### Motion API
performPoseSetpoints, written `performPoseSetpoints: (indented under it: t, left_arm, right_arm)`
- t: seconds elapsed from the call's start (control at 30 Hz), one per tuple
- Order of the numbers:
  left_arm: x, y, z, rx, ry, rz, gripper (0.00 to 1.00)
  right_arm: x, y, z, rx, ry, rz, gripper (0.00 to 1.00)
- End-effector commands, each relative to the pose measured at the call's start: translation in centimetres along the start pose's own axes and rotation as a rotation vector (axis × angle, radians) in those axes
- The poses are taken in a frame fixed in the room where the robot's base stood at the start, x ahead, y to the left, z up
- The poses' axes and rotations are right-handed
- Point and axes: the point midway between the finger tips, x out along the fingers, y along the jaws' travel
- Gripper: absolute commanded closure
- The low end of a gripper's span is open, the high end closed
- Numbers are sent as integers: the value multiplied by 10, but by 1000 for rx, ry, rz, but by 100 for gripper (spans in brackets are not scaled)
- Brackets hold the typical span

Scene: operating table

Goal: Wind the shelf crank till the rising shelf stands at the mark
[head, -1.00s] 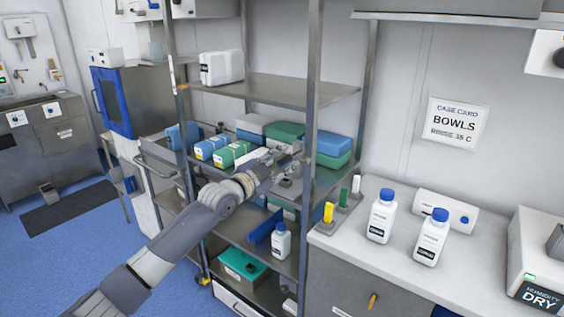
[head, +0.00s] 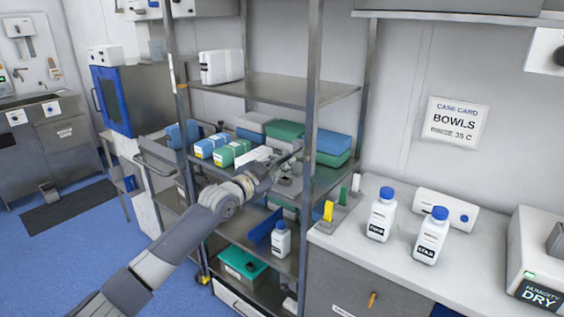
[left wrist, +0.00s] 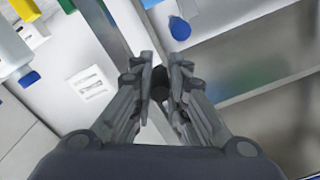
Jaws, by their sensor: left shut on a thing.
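The shelf rack stands in the middle of the head view. Its upper shelf (head: 300,91) carries a white box (head: 221,66). A small orange marker (head: 183,87) shows at the left post, level with this shelf's left end. My left gripper (head: 287,166) reaches in beside the right front post, above the middle shelf. In the left wrist view my left gripper (left wrist: 160,82) is shut on a dark round knob (left wrist: 160,84), which looks like the crank's handle. The rest of the crank is mostly hidden by the fingers. My right gripper is not in view.
Blue, green and grey packs (head: 285,130) lie on the middle shelf close behind the gripper. A small white bottle (head: 281,240) stands on a lower shelf. The counter at the right holds two blue-capped bottles (head: 381,215) and upright coloured tabs (head: 329,211).

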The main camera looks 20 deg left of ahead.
Motion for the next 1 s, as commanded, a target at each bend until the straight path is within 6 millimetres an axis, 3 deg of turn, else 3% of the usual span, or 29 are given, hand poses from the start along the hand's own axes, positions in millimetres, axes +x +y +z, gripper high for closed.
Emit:
performPoseSetpoints:
  t: [0.4,1.0]
  left_arm:
    - [0,16,13,-396,-4,2,100]
    - [0,40,18,-943,-6,3,100]
  right_arm:
    - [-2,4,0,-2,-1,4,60]
    - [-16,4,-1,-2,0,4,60]
